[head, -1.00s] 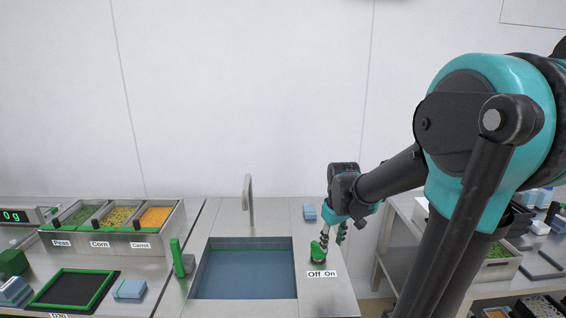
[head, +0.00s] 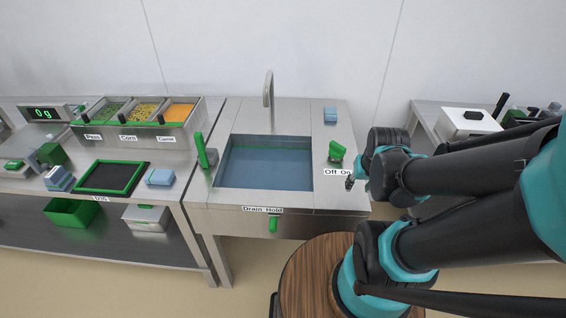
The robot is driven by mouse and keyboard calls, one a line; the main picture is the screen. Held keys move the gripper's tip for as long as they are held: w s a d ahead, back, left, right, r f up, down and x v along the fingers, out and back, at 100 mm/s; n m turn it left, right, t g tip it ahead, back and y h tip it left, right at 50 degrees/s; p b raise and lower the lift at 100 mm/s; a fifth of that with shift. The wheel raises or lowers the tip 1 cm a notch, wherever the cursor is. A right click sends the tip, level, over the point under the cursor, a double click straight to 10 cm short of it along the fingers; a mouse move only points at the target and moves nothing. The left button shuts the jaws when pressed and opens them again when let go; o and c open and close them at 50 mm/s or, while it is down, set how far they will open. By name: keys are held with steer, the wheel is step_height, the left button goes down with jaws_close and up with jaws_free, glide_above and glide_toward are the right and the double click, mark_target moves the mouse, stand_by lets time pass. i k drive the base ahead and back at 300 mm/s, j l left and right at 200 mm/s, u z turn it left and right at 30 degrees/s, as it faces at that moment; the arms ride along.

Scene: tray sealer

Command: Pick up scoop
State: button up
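I cannot make out a scoop for certain. An upright green handle (head: 200,149) with a grey-green part beside it stands at the left rim of the sink; I cannot tell what it belongs to. My gripper (head: 351,182) is at the right end of the sink counter, beside the "Off On" label and below the green knob (head: 337,151). Its fingers are small and partly hidden by my wrist, so I cannot tell whether they are open or shut. I see nothing held in it.
The water-filled sink (head: 222,160) has a tap (head: 268,88) behind it and a green drain knob (head: 272,225) in front. Food bins (head: 152,133), a green-framed mat (head: 80,190) and blue blocks (head: 160,177) are on the left table. A side table (head: 428,120) stands right.

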mark_target(204, 146)
steer(key=j+u, duration=0.1)
steer(key=u, duration=0.35)
steer(key=j+u, duration=0.15)
steer(key=u, duration=0.25)
steer(key=i+u, duration=0.15)
steer(key=u, duration=0.15)
